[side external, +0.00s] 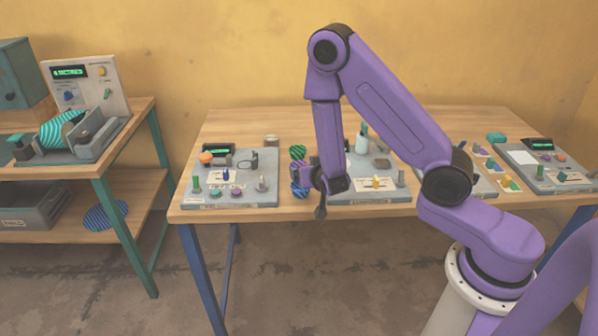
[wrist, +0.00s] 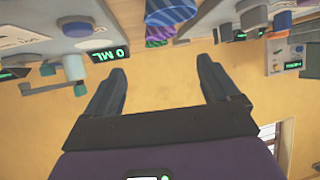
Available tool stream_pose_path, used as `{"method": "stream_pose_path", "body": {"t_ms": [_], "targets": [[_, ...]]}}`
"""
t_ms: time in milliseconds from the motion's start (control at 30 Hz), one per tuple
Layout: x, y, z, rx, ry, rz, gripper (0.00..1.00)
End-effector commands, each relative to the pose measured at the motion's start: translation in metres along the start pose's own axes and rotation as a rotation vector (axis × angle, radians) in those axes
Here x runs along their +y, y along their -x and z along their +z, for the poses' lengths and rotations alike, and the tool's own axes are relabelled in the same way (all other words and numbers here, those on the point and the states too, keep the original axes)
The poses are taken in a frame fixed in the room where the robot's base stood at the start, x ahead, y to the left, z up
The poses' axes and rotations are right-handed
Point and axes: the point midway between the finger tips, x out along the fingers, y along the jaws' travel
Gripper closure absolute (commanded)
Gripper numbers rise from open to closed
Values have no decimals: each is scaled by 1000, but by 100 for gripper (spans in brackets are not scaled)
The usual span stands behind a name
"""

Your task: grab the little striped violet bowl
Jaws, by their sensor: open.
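A small violet striped bowl (wrist: 160,32) shows at the top of the wrist view, between a blue striped piece (wrist: 170,10) and a thin green one. In the side view a violet piece (side external: 298,168) shows between a green striped piece (side external: 298,152) and a blue striped one (side external: 299,191), left of my wrist. I cannot tell whether these pieces touch. My gripper (wrist: 162,68) is open and empty, with the bowl beyond its fingertips in the wrist view. In the side view my gripper (side external: 320,211) hangs at the table's front edge, its fingers hard to make out.
Grey panels with knobs and pegs stand left (side external: 230,185) and right (side external: 365,185) of the striped pieces. A teal striped piece (side external: 62,130) rests on the left bench's machine. A blue-violet striped disc (side external: 106,215) lies on its lower shelf. The table's back strip (side external: 240,122) is mostly clear.

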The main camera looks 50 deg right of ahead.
Motion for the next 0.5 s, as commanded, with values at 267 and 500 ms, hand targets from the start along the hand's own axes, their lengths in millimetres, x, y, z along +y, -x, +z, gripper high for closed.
{"method": "stream_pose_path", "body": {"t_ms": [267,500], "targets": [[1,-51,0,1,-3,3,11],[0,-73,0,1,-1,0,11]]}}
